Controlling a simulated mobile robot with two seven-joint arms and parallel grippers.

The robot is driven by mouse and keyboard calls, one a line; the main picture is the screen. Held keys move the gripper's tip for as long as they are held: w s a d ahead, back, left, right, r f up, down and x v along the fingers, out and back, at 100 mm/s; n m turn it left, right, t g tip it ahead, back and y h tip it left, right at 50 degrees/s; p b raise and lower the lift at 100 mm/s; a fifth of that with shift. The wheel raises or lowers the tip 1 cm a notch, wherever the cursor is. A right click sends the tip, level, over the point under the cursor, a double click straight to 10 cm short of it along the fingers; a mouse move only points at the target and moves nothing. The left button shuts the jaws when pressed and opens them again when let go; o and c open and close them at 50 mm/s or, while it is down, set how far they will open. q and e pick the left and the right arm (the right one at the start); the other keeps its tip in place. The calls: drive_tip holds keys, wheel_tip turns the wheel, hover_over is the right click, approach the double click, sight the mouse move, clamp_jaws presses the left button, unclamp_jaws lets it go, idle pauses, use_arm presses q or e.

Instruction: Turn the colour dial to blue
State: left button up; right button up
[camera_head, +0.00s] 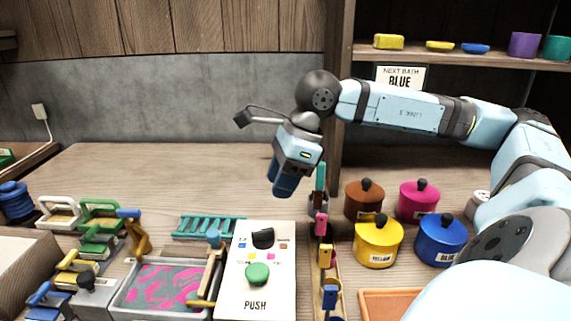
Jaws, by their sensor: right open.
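The colour dial (263,238) is a black knob on a white control panel (283,290) at the lower middle of the head view. Small colour marks sit around its lower side, with a blue mark (242,244) at its left and a brown one at its right. I cannot tell which mark the knob points at. A green button (257,274) above the word PUSH sits below it. My right gripper (284,190) is open, pointing down above and slightly right of the dial, apart from it. My left gripper is out of view.
A sign (400,79) on the shelf reads NEXT BATH BLUE. Lidded pots, including a blue one (440,240), stand at the right. A rack of small coloured pieces (326,258) borders the panel. A pink-patterned tray (165,287) lies left. The table behind is clear.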

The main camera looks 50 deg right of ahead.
drive_tip(key=shift+v, duration=1.2)
